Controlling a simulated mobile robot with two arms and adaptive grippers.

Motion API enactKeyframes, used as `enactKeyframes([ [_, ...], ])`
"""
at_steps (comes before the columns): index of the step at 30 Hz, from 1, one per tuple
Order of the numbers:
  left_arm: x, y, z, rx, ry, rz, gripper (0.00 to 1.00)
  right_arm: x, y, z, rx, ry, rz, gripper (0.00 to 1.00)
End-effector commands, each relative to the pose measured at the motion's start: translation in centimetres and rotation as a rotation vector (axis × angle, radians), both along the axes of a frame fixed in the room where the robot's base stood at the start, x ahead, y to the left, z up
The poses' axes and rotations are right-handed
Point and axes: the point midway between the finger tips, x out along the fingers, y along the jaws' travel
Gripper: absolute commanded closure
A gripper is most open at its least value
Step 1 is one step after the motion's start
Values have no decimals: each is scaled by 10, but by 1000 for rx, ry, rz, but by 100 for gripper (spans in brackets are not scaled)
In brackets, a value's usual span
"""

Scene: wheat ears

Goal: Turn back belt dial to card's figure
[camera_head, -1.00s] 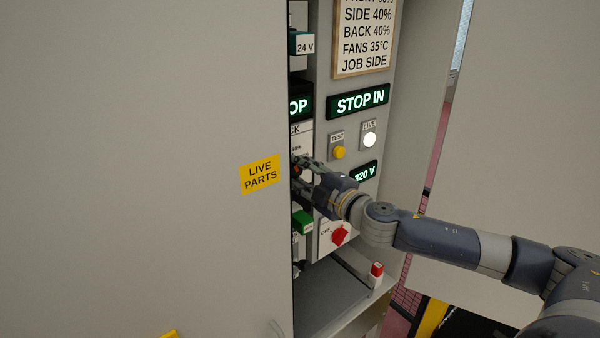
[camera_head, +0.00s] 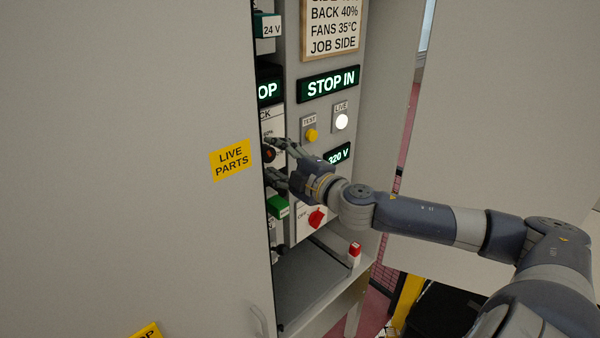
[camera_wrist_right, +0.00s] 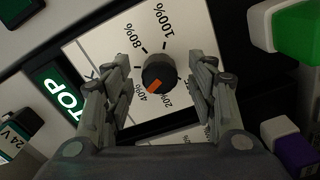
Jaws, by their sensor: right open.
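The back belt dial (camera_wrist_right: 157,74) is a black knob with an orange pointer on a white panel marked in percent. In the right wrist view the pointer points down-left, close to the 40% mark. The dial also shows in the head view (camera_head: 268,154), partly hidden by the cabinet door. My right gripper (camera_wrist_right: 160,80) is open, its two fingers on either side of the dial with gaps visible. In the head view my right gripper (camera_head: 273,160) reaches into the cabinet. The card (camera_head: 334,28) reads BACK 40%, FANS 35°C, JOB SIDE; its top is cut off. My left gripper is out of view.
The cabinet door with a yellow LIVE PARTS label (camera_head: 231,159) stands close left of the gripper. A green block (camera_head: 278,207) and a red switch (camera_head: 317,217) sit below. The STOP IN display (camera_head: 328,84), yellow TEST button (camera_head: 311,135) and 320 V display are to the right.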

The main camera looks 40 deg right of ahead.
Motion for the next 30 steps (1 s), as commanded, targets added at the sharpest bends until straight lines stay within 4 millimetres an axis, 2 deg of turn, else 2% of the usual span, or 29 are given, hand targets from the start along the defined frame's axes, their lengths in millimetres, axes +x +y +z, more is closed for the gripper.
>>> enactKeyframes([
  [9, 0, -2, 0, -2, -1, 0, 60, -22, 1, -1, -5, 4, 5, 48],
  [26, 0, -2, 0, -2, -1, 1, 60, -51, -2, -1, -3, 3, 3, 48],
  [30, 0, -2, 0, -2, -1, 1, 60, -65, -2, -2, 7, 3, 6, 48],
])
